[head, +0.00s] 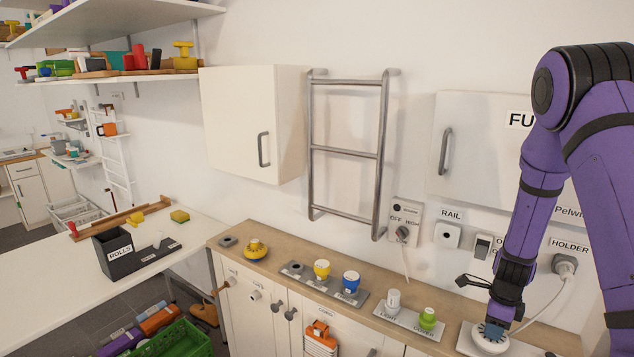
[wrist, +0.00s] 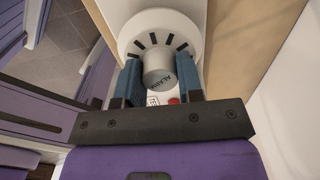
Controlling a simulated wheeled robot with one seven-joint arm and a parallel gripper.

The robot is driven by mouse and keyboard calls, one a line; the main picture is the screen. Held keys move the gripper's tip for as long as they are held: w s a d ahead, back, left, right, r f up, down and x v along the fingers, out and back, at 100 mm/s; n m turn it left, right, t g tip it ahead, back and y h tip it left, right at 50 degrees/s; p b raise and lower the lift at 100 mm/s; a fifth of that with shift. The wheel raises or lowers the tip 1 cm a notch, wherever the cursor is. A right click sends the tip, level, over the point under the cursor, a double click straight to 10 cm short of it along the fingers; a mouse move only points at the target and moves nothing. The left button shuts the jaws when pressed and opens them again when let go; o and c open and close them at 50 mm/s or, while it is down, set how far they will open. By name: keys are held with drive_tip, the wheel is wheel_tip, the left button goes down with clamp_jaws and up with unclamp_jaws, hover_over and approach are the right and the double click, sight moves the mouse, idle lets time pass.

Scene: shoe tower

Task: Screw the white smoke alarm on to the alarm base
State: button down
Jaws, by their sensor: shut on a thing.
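My gripper (wrist: 160,78) is shut on the knob, with one blue finger on each side. In the head view the alarm (head: 487,341) is at the bottom right, under my gripper (head: 491,327). A white plate (head: 466,342), apparently the alarm base, lies on the counter under it. The alarm hides the middle of the plate, so I cannot tell whether the threads are engaged. A label and a red spot show beside the knob.
The wooden counter (head: 275,248) runs along the wall, with a white-and-green pair of fittings (head: 428,319), blue (head: 351,281) and yellow (head: 321,269) knobs to the left. A plugged cable (head: 546,305) hangs close to my gripper's right. The wall stands close behind.

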drive_tip(key=shift+s+a+f, duration=0.1)
drive_tip(key=shift+s+f, duration=0.1)
drive_tip(key=shift+f, duration=0.15)
idle(0.5)
drive_tip(key=m, duration=0.6)
drive_tip(key=c, duration=0.9)
unclamp_jaws()
drive_tip(key=shift+o, duration=1.1)
drive_tip(key=shift+r, duration=0.2)
drive_tip(key=shift+w+r, duration=0.2)
drive_tip(key=shift+r, duration=4.25)
